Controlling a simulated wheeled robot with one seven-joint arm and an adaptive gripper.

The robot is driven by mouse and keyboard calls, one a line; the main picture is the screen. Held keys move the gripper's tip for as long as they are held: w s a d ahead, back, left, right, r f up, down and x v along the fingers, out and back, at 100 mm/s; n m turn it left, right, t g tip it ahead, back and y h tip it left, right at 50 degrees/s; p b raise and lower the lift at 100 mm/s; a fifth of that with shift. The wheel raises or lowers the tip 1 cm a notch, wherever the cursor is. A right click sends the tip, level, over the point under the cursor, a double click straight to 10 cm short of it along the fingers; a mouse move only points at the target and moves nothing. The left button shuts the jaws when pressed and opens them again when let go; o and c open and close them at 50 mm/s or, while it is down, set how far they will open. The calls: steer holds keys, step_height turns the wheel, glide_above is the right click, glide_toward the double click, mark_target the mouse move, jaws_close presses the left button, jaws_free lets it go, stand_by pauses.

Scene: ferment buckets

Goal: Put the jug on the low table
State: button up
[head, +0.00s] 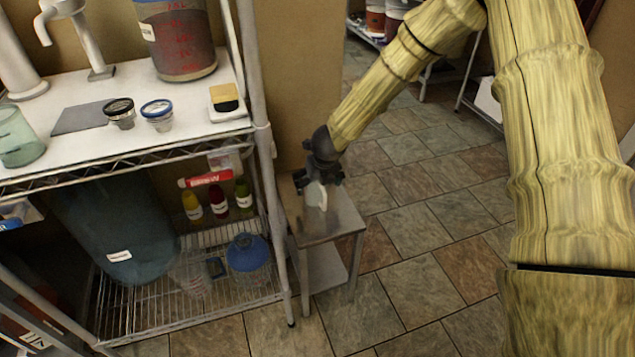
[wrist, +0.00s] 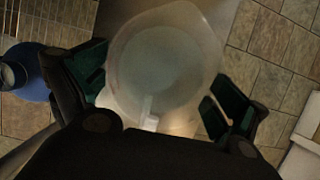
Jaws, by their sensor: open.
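The jug (head: 316,196) is pale and translucent. In the head view it appears to stand upright on the low table (head: 345,217), a small metal one with a lower shelf, though my gripper hides part of it. In the wrist view I look down into the jug (wrist: 168,58), with its handle (wrist: 147,112) towards me. My gripper (head: 320,178) is right above and beside the jug. Its fingers, also in the wrist view (wrist: 160,98), are spread apart either side of the handle. No finger visibly closes on it.
A wire shelving rack (head: 262,130) stands close to the table's left. Its top holds a red-marked bucket (head: 181,40) and small lidded jars. Its lower shelf holds bottles, a large dark container and a blue-topped vessel (head: 247,255). The tiled floor (head: 420,240) to the right is open.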

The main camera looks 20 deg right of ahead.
steer(key=p+v, duration=0.2)
steer(key=v, duration=1)
steer(key=shift+r+p, duration=0.1)
steer(key=shift+p, duration=0.3)
